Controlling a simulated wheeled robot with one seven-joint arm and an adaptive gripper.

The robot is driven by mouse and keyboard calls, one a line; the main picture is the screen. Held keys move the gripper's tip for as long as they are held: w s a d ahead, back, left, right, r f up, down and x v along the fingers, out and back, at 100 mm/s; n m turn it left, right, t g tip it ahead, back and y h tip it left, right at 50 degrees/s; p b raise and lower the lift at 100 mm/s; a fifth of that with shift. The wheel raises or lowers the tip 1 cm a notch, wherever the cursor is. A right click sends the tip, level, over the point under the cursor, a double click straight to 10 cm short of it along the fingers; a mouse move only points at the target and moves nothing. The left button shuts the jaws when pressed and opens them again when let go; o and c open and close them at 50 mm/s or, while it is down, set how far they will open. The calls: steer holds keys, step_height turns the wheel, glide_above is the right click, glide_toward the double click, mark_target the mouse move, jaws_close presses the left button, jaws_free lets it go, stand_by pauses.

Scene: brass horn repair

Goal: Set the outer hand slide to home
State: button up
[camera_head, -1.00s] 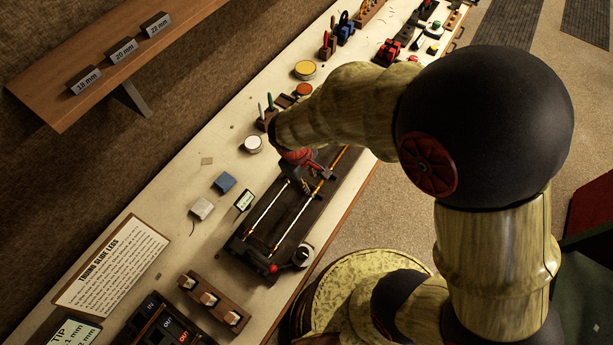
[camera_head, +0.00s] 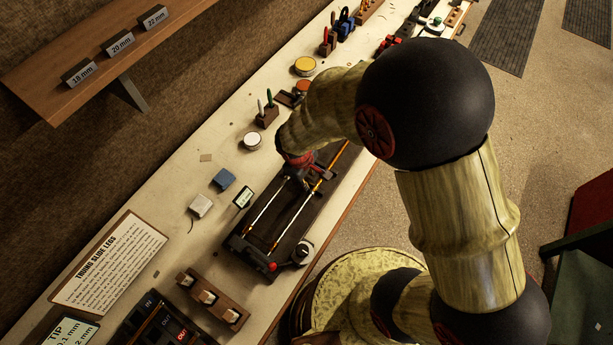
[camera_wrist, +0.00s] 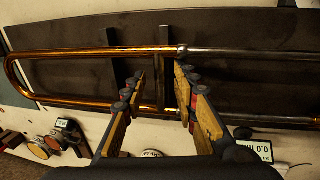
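The outer hand slide (camera_wrist: 80,53) is a brass U-shaped tube with its bow at the left of the wrist view. Paler inner tubes (camera_wrist: 255,54) run on to the right. A cross brace (camera_wrist: 164,78) joins the two brass legs. My gripper (camera_wrist: 160,73) is open, with one finger on each side of the brace. Contact cannot be told. In the head view the slide's legs (camera_head: 335,168) lie along the dark board (camera_head: 285,213), and my gripper (camera_head: 300,178) is over their middle, largely hidden by my wrist.
A red knob (camera_head: 272,266) and a round dial (camera_head: 302,251) sit at the board's near end. A wooden holder (camera_head: 213,298) lies nearer.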

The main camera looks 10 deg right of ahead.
steer(key=shift+c, duration=0.8)
jaws_close()
